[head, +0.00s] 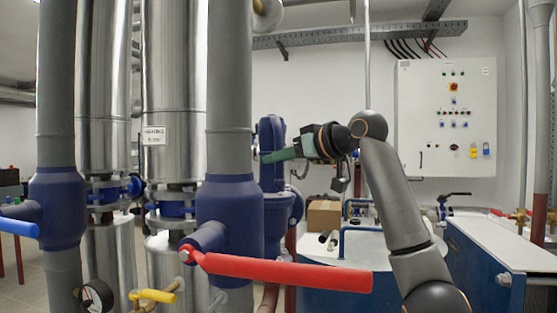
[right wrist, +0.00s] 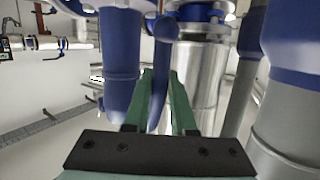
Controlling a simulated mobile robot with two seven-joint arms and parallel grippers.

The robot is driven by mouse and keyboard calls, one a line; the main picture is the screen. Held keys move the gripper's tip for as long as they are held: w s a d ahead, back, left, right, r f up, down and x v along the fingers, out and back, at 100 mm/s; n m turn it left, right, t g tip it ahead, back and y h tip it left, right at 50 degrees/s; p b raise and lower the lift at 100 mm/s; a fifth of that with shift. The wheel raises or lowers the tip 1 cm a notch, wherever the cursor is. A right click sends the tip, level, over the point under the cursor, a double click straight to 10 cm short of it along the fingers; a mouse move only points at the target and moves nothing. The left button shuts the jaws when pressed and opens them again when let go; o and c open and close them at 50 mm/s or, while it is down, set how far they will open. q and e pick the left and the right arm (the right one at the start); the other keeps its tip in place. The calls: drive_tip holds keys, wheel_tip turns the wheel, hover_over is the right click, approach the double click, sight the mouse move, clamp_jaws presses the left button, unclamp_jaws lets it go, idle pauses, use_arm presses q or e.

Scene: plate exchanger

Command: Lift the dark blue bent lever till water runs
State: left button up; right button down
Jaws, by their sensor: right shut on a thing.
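The dark blue bent lever (right wrist: 160,58) runs down between the green fingers of my right gripper (right wrist: 162,85) in the right wrist view. In the head view, my right gripper (head: 268,157) reaches in from the right, its green fingers pointing left at dark blue curved parts (head: 272,128) beside the big grey pipe. The gripper is shut on the lever. The fingers and the blue parts overlap there, so I cannot tell the lever's outline in that view. No running water shows. My left gripper is not in view.
A long red lever (head: 290,271) crosses the front on a blue valve body (head: 229,205). A blue-handled lever (head: 18,228) is at far left, a yellow one (head: 155,296) low. A cardboard box (head: 324,214) and a control cabinet (head: 445,115) stand behind.

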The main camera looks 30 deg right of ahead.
drive_tip(key=c, duration=0.8)
unclamp_jaws()
drive_tip(key=shift+s+r, duration=0.1)
drive_tip(key=shift+r, duration=0.05)
drive_tip(key=shift+o, duration=0.2)
drive_tip(key=b+v, duration=0.3)
drive_tip(key=v, duration=0.9)
drive_tip(key=shift+s, duration=0.25)
